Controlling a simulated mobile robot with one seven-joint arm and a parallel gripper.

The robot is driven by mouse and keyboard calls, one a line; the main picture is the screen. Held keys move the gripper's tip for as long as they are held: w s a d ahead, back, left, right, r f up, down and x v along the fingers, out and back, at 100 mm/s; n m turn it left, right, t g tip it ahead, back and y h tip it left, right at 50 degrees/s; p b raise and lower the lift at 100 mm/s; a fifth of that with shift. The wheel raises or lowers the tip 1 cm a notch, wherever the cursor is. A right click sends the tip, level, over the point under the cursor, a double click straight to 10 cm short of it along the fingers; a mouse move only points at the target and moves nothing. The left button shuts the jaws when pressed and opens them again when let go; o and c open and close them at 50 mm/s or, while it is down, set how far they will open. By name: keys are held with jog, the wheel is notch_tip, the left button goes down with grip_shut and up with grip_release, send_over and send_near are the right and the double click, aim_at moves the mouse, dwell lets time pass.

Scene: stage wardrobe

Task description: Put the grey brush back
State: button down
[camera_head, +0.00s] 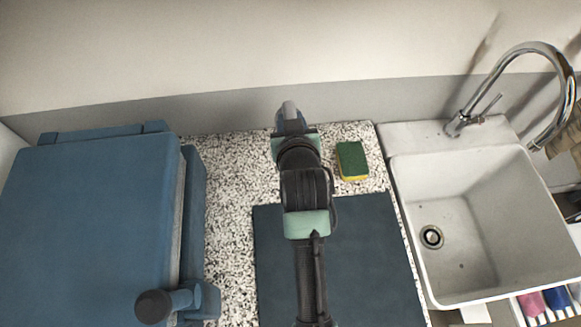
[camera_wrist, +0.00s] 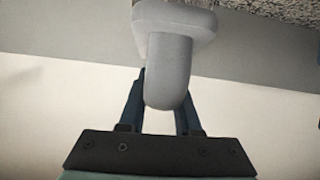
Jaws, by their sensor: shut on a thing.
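The grey brush (camera_wrist: 172,62) is in my gripper (camera_wrist: 160,105); in the wrist view its rounded grey handle sits between the two dark blue fingers, with a wider grey part at the top of the picture. In the head view only a small grey tip of the brush (camera_head: 289,107) shows past the fingers of my gripper (camera_head: 290,122). My gripper is over the back of the speckled counter (camera_head: 235,195), close to the wall. My arm hides the counter beneath it. I cannot tell how high the brush is held.
A green and yellow sponge (camera_head: 352,161) lies just right of my gripper. A white sink (camera_head: 480,225) with a chrome tap (camera_head: 462,122) is at the right. A large blue box-like thing (camera_head: 90,225) stands at the left. A dark mat (camera_head: 370,255) lies in front.

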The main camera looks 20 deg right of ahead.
notch_tip(320, 180, down, 10)
dwell(0.5)
jog(key=shift+f, duration=0.1)
jog(key=c, duration=0.6)
grip_release()
jog(key=shift+f, duration=0.1)
jog(key=shift+r+p, duration=0.2)
jog(key=shift+p, duration=0.1)
jog(key=v, duration=1.2)
